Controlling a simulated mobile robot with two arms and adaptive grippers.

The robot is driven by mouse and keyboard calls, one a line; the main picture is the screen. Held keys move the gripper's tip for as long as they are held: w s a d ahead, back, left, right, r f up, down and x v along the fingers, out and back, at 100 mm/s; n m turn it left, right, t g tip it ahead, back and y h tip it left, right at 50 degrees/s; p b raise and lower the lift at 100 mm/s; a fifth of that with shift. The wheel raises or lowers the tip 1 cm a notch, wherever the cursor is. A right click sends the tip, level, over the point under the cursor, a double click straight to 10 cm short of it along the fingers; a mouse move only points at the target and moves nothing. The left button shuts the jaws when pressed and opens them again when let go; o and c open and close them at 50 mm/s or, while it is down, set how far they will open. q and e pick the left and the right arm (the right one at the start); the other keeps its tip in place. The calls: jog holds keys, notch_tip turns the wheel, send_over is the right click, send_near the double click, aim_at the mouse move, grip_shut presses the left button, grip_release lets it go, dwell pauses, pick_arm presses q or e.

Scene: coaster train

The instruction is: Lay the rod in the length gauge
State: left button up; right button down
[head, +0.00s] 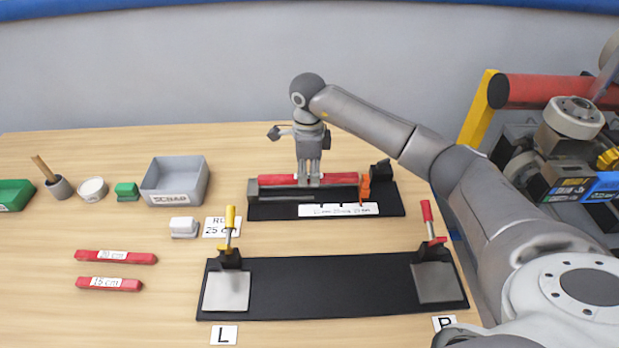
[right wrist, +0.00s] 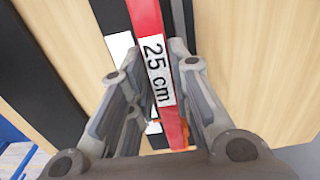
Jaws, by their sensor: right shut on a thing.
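My right gripper (head: 309,182) points straight down over the length gauge (head: 396,206) and is shut on the red rod (head: 340,177). In the right wrist view, the rod (right wrist: 147,25) runs between the fingers (right wrist: 163,62), and its white label (right wrist: 160,72) reads 25 cm. In the head view the rod lies along the gauge, just behind its dark grey front bar (head: 330,193), with its right end near the orange stop (head: 365,187). I cannot tell whether the rod rests on the gauge floor or touches the stop. My left gripper is not in view.
A black fixture (head: 330,285) with two toggle clamps, yellow-handled (head: 229,220) and red-handled (head: 428,212), lies in front. Red 20 cm (head: 140,258) and 15 cm (head: 95,283) rods lie left. A grey SCRAP bin (head: 165,185) stands behind. Bare table lies between rods and fixture.

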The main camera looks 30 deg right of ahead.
aim_at(309, 182)
jog(key=shift+w+d+f, duration=0.15)
jog(key=shift+d+f, duration=0.1)
jog(key=shift+f, duration=0.15)
notch_tip(309, 182, down, 3)
jog(key=shift+p, duration=0.5)
jog(key=shift+f, duration=0.1)
jog(key=shift+f+b, duration=0.5)
jog(key=shift+b, duration=0.2)
jog(key=c, duration=1.3)
grip_release()
jog(key=shift+s+f, duration=0.15)
jog(key=shift+s, duration=0.05)
